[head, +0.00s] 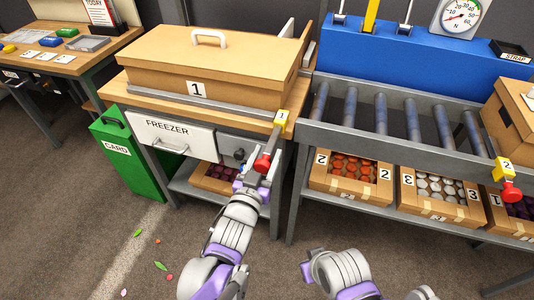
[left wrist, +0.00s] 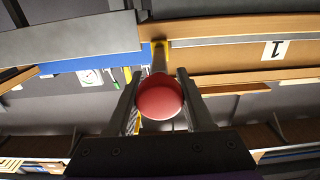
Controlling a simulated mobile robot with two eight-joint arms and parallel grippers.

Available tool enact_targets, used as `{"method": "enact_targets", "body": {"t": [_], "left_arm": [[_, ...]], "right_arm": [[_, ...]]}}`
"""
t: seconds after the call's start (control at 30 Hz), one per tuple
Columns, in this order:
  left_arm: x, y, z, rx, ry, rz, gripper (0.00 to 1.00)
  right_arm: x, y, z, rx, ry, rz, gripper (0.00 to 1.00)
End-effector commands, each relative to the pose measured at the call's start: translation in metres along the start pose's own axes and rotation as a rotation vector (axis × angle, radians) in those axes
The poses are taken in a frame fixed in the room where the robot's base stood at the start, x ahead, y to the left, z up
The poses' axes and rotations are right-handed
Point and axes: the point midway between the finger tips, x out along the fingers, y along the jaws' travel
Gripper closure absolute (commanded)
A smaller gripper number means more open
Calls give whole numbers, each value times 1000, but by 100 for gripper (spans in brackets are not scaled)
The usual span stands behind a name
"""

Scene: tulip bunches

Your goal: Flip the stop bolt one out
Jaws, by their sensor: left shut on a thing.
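Stop bolt one is a yellow block marked 1 (head: 283,118) at the front corner between the wooden bench and the roller conveyor. Its red ball knob (head: 262,162) hangs below and slightly left of the block. My left gripper (head: 258,171) is at the knob, its fingers partly hidden by my wrist. In the left wrist view, the red knob (left wrist: 160,98) sits between the two fingers of my left gripper (left wrist: 160,104), which is shut on it. The yellow part of the bolt (left wrist: 160,48) shows behind the knob.
A lidded wooden box marked 1 (head: 196,60) stands on the bench above a freezer drawer (head: 172,137). The roller conveyor (head: 395,148) lies to the right. A second stop bolt marked 2 (head: 504,168) has a red knob. Cartons (head: 350,198) fill the lower shelf.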

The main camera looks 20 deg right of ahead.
Motion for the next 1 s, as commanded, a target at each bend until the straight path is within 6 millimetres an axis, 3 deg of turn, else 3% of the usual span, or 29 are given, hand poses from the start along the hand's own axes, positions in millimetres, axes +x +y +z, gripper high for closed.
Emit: {"method": "enact_targets", "body": {"t": [0.13, 0.37, 0.4, 0.53, 0.83, 1.0], "left_arm": [[-17, 0, 1, 2, -2, 0, 100], [-17, 0, 2, 1, -3, -1, 100], [-17, 0, 2, 1, -3, -1, 43], [-17, 0, 1, 0, -2, -1, 21], [-17, 0, 1, 0, -1, 0, 21], [-35, 0, 0, -1, -1, -1, 21]], "right_arm": [[1, 0, 0, 0, 0, 0, 100], [1, 0, 0, 0, 0, 0, 100], [1, 0, 0, 0, 0, 0, 100], [1, 0, 0, 0, 0, 0, 100], [1, 0, 0, 0, 0, 0, 100], [-1, 0, 0, 0, 0, 0, 100]]}}
